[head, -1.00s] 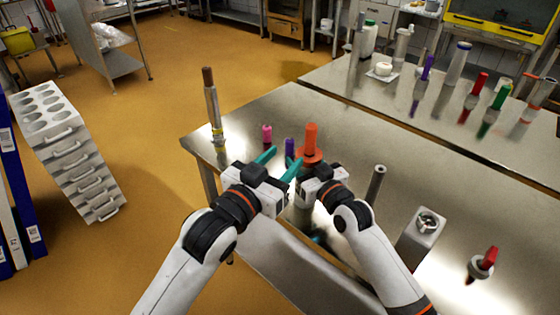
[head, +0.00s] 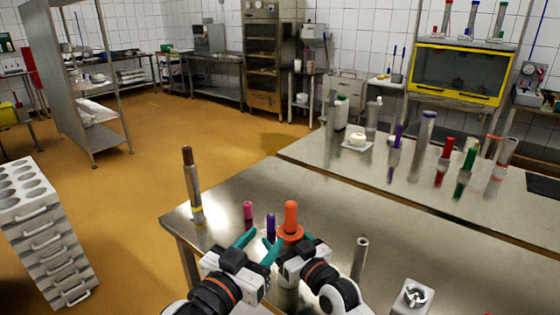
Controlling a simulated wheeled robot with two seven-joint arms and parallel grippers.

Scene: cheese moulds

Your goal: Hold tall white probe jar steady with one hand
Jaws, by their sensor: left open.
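My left gripper (head: 258,246) is at the near table's front left, its teal fingers spread apart with nothing seen between them. My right gripper (head: 290,246) is close beside it, at the foot of an orange-handled piece with a round orange disc (head: 290,221); its fingers are mostly hidden, so its opening is unclear. I cannot make out for certain which thing is the tall white probe jar. A pale jar with a dark green cap (head: 341,112) stands on the back table, far from both grippers.
A brown-handled metal rod (head: 193,187) stands at the near table's left corner. A pink piece (head: 248,210) and a purple piece (head: 270,224) stand beside the grippers. A grey tube (head: 359,259) and a white block (head: 411,298) are to the right. Several capped tubes stand on the back table.

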